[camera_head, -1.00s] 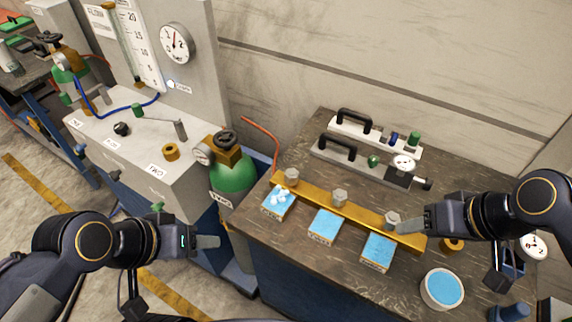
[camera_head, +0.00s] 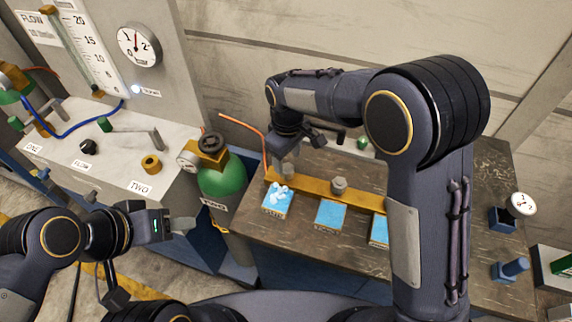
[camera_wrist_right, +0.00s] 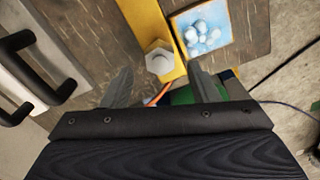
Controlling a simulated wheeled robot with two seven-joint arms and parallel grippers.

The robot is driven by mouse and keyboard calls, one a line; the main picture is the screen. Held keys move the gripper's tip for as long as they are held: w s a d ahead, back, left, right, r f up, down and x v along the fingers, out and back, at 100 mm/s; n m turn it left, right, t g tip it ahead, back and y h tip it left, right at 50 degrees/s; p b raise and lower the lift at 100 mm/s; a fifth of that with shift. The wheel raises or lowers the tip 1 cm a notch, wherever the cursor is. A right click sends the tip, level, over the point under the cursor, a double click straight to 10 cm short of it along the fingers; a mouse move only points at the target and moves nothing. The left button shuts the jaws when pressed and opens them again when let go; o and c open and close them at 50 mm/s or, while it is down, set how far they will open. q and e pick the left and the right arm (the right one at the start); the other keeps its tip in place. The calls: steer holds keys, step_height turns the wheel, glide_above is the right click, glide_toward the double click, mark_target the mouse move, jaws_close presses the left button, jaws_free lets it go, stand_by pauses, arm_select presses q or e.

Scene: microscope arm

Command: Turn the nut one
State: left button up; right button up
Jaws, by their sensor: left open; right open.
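A yellow bar (camera_head: 312,186) lies on the dark workbench and carries grey hex nuts. The nut at its left end (camera_head: 288,171) shows just below my right gripper (camera_head: 283,158). In the right wrist view this nut (camera_wrist_right: 159,58) stands centred just ahead of the open fingers of my right gripper (camera_wrist_right: 160,72), with no visible contact. A middle nut (camera_head: 339,185) stands further along the bar. My right arm hides the bar's right end. My left gripper (camera_head: 172,222) is open and empty at the left, away from the bar.
Blue-topped boxes (camera_head: 331,214) sit in front of the bar; the left one (camera_head: 277,200) holds white lumps. A green cylinder (camera_head: 222,177) with a valve stands left of the bench (camera_head: 300,243). A black handle (camera_wrist_right: 20,42) lies left of the bar in the wrist view.

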mark_target(288, 168)
step_height(288, 168, down, 5)
steer(key=shift+r+p, duration=0.1)
steer(key=shift+p, duration=0.2)
steer(key=shift+c, duration=0.2)
steer(key=c, duration=0.9)
